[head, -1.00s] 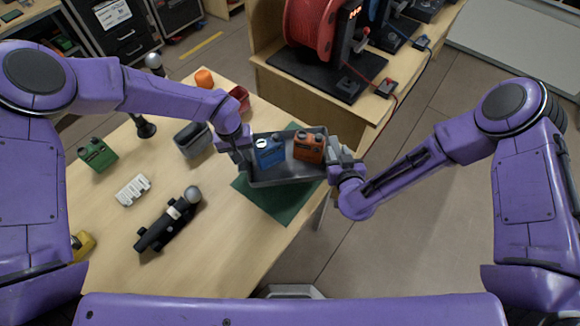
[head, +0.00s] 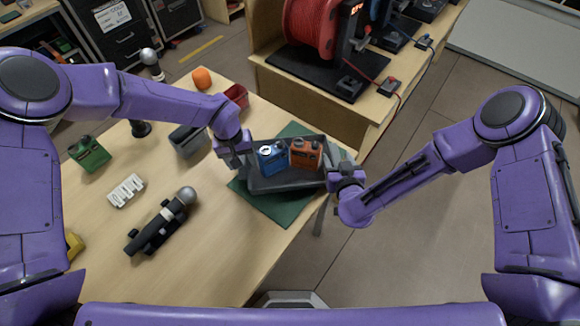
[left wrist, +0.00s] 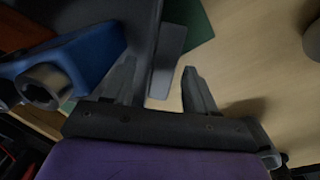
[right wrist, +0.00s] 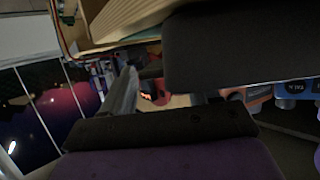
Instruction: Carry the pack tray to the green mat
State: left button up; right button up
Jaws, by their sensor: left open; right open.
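The dark grey pack tray (head: 287,184) is over the green mat (head: 272,207) in the head view and looks to rest on it; part of the mat shows around it. A blue pack (head: 271,157) and an orange pack (head: 306,153) stand inside. My left gripper (head: 243,163) is open at the tray's left end. In the left wrist view its fingers (left wrist: 158,85) are apart near the tray's grey end handle (left wrist: 171,44), with the blue pack (left wrist: 78,58) beside them. My right gripper (head: 335,176) is open at the tray's right end; its wrist view is dark and partly blocked.
A grey bin (head: 187,140), red cup (head: 236,97), orange ball-like item (head: 201,78), green pack (head: 89,153), white strip (head: 126,190) and black microphone-like tool (head: 162,222) lie on the table left of the tray. A shelf with a red spool (head: 317,38) stands behind.

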jog(key=shift+s, duration=0.15)
pick_arm(q)
notch_tip(320, 180, up, 11)
jog(key=a, duration=0.1)
pick_arm(e)
jog(key=v, duration=1.1)
jog(key=shift+s+r, duration=0.2)
jog(key=shift+s, duration=0.15)
jog(key=shift+d, duration=0.1)
